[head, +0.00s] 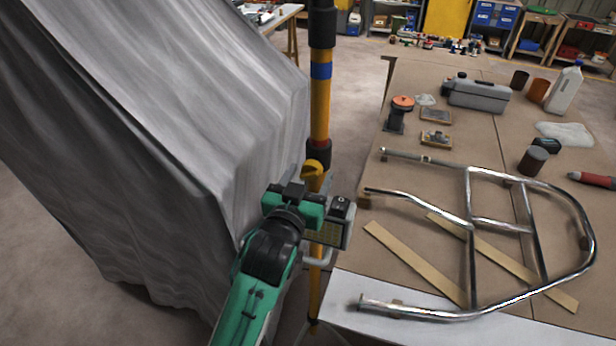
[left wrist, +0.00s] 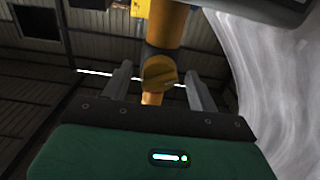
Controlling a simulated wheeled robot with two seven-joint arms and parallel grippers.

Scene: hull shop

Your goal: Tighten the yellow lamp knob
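The yellow lamp knob (head: 312,169) sits on the side of an upright yellow and black pole (head: 320,105). A grey lamp box (head: 338,220) is just below it, partly hidden by my gripper. My left gripper (head: 309,180) is at the knob, its two fingers pointing toward it. In the left wrist view the knob (left wrist: 159,73) shows between the fingertips of the open left gripper (left wrist: 158,80), with a visible gap on each side. How deep the knob sits between the fingers is hard to tell. My right gripper is not in view.
A grey draped sheet (head: 150,120) covers a large form close on the left. On the right, a workbench (head: 400,215) bears a bent metal tube frame (head: 470,235), wooden strips, a grey can (head: 478,95) and a white bottle (head: 565,90).

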